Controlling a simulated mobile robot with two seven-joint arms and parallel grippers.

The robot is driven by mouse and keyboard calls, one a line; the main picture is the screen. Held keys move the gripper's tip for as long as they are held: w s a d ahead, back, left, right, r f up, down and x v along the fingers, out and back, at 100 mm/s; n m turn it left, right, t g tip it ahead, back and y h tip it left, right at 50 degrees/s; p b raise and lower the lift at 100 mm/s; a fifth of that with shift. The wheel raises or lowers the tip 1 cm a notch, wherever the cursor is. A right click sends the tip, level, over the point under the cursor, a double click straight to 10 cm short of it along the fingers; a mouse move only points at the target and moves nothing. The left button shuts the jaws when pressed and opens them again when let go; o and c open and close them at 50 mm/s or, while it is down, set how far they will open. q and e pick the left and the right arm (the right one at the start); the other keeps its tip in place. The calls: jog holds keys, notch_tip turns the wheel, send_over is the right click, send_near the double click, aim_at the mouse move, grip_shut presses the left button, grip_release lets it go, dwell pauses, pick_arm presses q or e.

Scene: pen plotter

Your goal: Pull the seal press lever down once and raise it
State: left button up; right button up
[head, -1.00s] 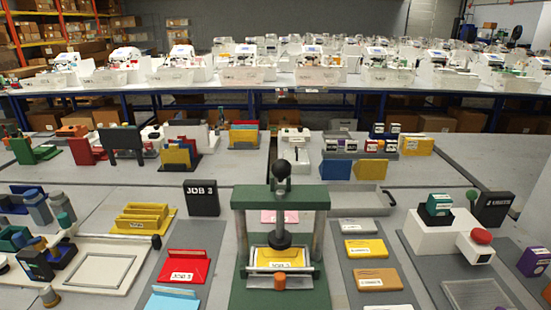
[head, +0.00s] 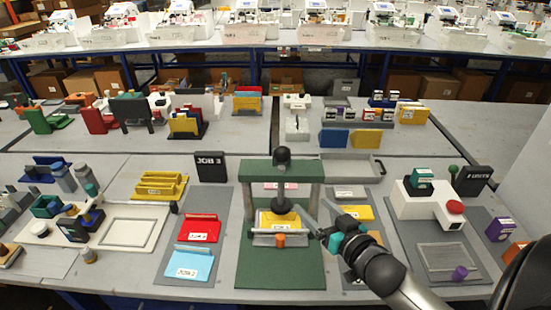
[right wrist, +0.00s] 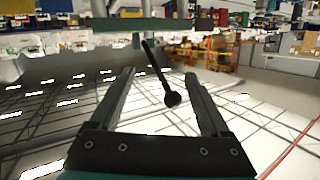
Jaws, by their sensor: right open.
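The green seal press (head: 297,170) stands at the middle of the front table. Its lever rises from the top and ends in a black ball knob (head: 282,154). A yellow folder (head: 278,221) lies on the press bed under the round black stamp head (head: 281,204). My right gripper (head: 318,220) is open and empty, just right of the press and well below the knob. In the upside-down right wrist view, the lever knob (right wrist: 172,99) appears in line with the gap between the open fingers (right wrist: 160,73), beyond them and untouched. My left gripper is out of view.
A red folder (head: 200,228) and a cyan one (head: 194,263) lie left of the press. Yellow and orange folders lie to its right, partly behind my arm. A white machine with a red button (head: 454,207) stands further right. A black JOB 3 sign (head: 211,166) stands behind left.

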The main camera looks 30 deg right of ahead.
jog(key=t+y, duration=0.2)
send_near(282, 155)
jog(key=w+f+p, duration=0.1)
jog(key=w, duration=1.3)
jog(key=shift+w+d+n, duration=0.2)
jog(key=shift+w+n, duration=0.1)
jog(key=shift+f, duration=0.15)
grip_shut()
